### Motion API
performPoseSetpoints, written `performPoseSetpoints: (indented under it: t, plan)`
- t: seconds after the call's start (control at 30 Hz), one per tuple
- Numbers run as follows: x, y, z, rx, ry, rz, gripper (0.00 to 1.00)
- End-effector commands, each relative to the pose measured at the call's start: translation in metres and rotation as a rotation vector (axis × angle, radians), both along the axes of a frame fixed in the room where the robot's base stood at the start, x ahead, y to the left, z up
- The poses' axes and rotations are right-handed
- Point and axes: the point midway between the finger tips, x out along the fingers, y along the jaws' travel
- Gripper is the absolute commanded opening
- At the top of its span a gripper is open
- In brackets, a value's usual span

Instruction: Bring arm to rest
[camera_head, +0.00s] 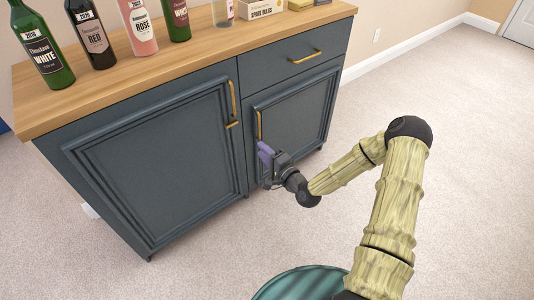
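My arm (395,205) is bent at a high elbow and reaches left toward a dark blue cabinet (165,155). My gripper (265,155), with purple fingers, is in front of the right cabinet door (295,112), just below that door's brass handle (259,125). I cannot tell whether the fingers touch the door or handle. Nothing is visible between the fingers, but their gap is too small to judge. Both cabinet doors and the drawer (285,65) look shut.
Several bottles, including a green one (40,45) and a pink one (138,27), stand on the wooden top (180,65). A small box (261,9) stands further right on it. Carpet (460,130) to the right is clear.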

Motion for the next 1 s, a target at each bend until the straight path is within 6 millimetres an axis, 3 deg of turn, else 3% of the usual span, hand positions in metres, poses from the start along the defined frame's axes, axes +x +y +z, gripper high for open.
performPoseSetpoints:
  t: [0.17,0.73,0.87,1.0]
  plan:
    - [-0.011,-0.008,0.000,0.000,0.000,-0.001,0.33]
    - [-0.012,-0.007,0.000,-0.015,0.002,0.006,0.33]
    - [-0.015,-0.003,-0.004,-0.119,0.023,0.043,0.33]
    - [-0.025,0.000,-0.012,-0.338,0.066,0.119,0.33]
